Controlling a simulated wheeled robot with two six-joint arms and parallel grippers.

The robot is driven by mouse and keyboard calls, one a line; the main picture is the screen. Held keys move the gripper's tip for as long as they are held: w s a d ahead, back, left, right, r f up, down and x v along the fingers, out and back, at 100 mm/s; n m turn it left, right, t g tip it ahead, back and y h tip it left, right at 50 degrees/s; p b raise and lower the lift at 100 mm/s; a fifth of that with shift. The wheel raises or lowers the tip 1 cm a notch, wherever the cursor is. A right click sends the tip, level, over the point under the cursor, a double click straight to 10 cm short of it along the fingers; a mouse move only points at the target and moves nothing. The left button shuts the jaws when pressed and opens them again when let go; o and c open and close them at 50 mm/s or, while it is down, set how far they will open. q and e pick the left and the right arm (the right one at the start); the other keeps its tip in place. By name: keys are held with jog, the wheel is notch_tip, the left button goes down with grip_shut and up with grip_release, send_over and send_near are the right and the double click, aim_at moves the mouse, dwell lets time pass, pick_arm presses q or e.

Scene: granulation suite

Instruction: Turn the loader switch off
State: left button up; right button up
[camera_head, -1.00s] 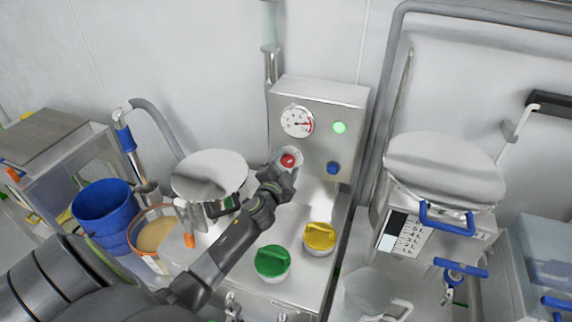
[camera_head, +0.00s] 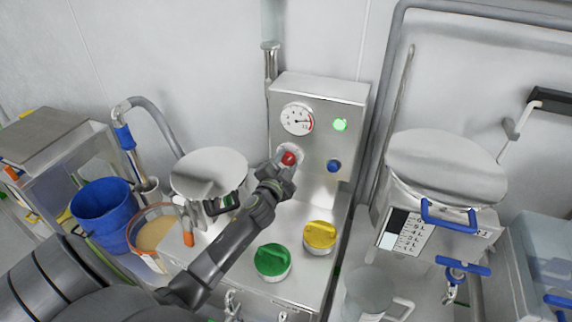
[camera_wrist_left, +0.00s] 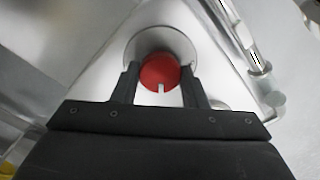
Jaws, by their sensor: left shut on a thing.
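The loader switch, a round red knob (camera_head: 289,158) on a pale round plate, sits on the front of a steel control box (camera_head: 316,90). My left gripper (camera_head: 287,163) reaches up to it from below left, with its fingers on the knob. In the left wrist view, the red knob (camera_wrist_left: 160,72) lies between the two dark fingers (camera_wrist_left: 160,84), one on each side. A white mark on the knob points toward the gripper's palm. A green lamp (camera_head: 340,125) on the box is lit. My right gripper is not in view.
A dial gauge (camera_head: 297,119) and a blue button (camera_head: 333,166) share the control box. Green (camera_head: 273,262) and yellow (camera_head: 320,236) knobs stand below, near my forearm. A lidded steel vessel (camera_head: 209,171) is close on the left, a larger one (camera_head: 447,168) on the right.

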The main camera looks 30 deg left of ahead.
pick_arm(q)
jog(key=n+b, duration=0.3)
jog(key=n, duration=0.1)
jog(key=shift+f+b, duration=0.25)
jog(key=shift+b, duration=0.1)
jog(key=n+b, duration=0.3)
jog(key=n, duration=0.1)
jog(key=shift+n, duration=0.4)
jog(key=n+b, duration=0.2)
jog(key=n, duration=0.1)
jog(key=shift+r+n, duration=0.1)
jog(key=shift+n, duration=0.2)
jog(key=shift+a+r+n+b, duration=0.1)
jog(key=shift+n+b, duration=0.8)
jog(key=shift+n, duration=1.3)
jog(key=o, duration=1)
jog(key=shift+c, duration=0.2)
jog(key=shift+r, duration=0.1)
